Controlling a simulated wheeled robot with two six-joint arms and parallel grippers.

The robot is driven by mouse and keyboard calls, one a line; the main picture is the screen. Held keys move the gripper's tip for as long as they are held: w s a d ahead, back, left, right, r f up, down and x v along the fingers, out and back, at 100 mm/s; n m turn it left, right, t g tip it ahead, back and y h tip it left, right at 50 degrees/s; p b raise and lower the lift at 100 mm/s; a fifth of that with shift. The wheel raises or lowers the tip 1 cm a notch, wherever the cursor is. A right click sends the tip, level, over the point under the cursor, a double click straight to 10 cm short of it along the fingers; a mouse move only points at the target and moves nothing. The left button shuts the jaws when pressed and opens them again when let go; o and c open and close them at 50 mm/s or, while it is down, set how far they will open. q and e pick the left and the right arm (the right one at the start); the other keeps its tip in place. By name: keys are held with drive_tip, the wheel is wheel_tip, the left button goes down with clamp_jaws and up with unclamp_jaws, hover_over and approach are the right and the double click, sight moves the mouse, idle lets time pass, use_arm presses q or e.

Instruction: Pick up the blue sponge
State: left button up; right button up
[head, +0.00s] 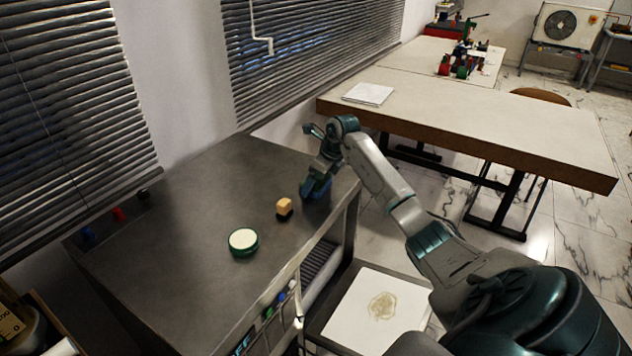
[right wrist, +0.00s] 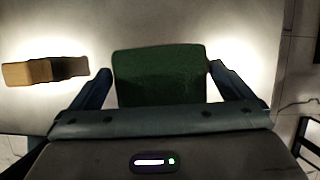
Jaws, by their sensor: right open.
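A block with a dark green top, which I take to be the sponge (right wrist: 160,76), lies between the two fingers of my right gripper (right wrist: 160,82) in the right wrist view. The fingers are open, one on each side of it, and a gap shows near the top corners. In the head view my right gripper (head: 318,178) points down at the right edge of the dark table, over a blue shape that it partly hides. I cannot tell there how much of the blue is sponge and how much is finger. My left gripper is not in view.
A tan and black block (head: 284,206) stands just left of the gripper; it also shows in the right wrist view (right wrist: 30,72). A round green-rimmed tin (head: 243,241) sits nearer on the dark table (head: 180,240). The table's left part is mostly clear.

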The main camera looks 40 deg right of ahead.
drive_tip(key=shift+w+f, duration=0.1)
drive_tip(key=shift+f, duration=0.2)
drive_tip(key=shift+c, duration=0.4)
drive_tip(key=c, duration=0.7)
drive_tip(key=shift+r, duration=0.1)
